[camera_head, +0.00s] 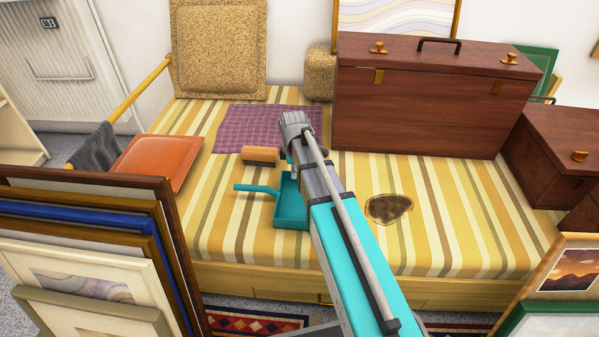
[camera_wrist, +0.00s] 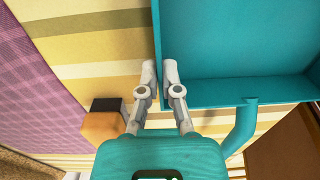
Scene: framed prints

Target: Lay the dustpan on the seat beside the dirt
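The teal dustpan (camera_head: 289,207) is over the striped seat (camera_head: 225,225), left of my arm, its handle pointing left. My arm hides part of it. I cannot tell whether it touches the seat. In the wrist view, the dustpan (camera_wrist: 245,45) fills the upper right. My gripper (camera_wrist: 159,70) has its fingers close together on either side of the pan's left wall, pinching it. The dirt (camera_head: 390,208) is a dark brown patch on the seat, right of my arm and apart from the dustpan.
A brush (camera_head: 260,155) lies behind the dustpan, near a purple checked cloth (camera_head: 238,128). An orange cushion (camera_head: 158,160) is at left. A large wooden case (camera_head: 420,100) stands behind the dirt. Framed pictures (camera_head: 90,250) lean at front left. Seat around the dirt is clear.

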